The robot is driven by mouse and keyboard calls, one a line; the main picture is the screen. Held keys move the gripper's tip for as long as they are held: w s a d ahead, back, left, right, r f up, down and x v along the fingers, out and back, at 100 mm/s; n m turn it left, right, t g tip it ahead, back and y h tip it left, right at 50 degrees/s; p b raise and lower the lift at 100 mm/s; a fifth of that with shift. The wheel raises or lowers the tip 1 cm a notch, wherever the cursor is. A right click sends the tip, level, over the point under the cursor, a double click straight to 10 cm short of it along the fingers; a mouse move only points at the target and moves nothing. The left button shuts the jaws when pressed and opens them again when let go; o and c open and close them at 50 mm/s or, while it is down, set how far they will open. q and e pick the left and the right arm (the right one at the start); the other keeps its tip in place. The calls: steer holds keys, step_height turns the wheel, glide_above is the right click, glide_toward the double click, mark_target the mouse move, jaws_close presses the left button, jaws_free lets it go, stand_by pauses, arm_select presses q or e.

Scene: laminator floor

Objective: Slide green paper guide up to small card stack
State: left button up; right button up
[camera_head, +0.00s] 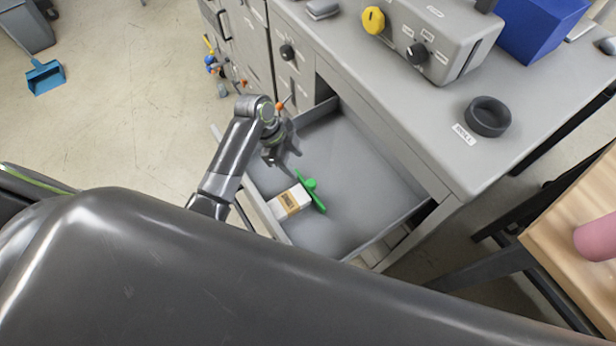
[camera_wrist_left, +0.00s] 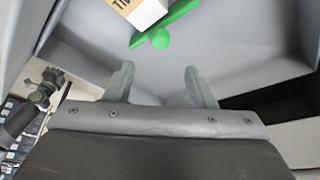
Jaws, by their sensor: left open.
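The green paper guide (camera_head: 312,190) stands in the open grey drawer (camera_head: 350,160). The small card stack (camera_head: 289,202), white with a tan band, lies just left of the guide; they look touching or nearly so, and I cannot tell which. My left gripper (camera_head: 281,163) is over the drawer, above and left of the guide in the head view, open and empty. In the left wrist view the two fingers (camera_wrist_left: 160,84) are spread apart, with the guide (camera_wrist_left: 160,38) and the end of the card stack (camera_wrist_left: 146,12) beyond them. My right gripper is not in view.
The drawer floor is otherwise bare. The grey counter (camera_head: 400,100) above holds a machine with a yellow knob (camera_head: 373,20), a dark ring (camera_head: 487,116) and a blue box (camera_head: 540,25). A wooden table (camera_head: 570,240) stands at the right.

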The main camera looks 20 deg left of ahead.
mark_target(311, 182)
arm_select(q)
steer(key=p+x, duration=0.1)
steer(key=x, duration=0.7)
steer(key=shift+f, duration=0.1)
steer(key=shift+x, duration=1.3)
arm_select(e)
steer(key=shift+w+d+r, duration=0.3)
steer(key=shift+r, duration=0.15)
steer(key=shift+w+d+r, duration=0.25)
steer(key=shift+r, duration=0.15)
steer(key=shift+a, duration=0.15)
arm_select(q)
steer(key=shift+c, duration=0.8)
jaws_close()
steer(key=shift+w, duration=0.1)
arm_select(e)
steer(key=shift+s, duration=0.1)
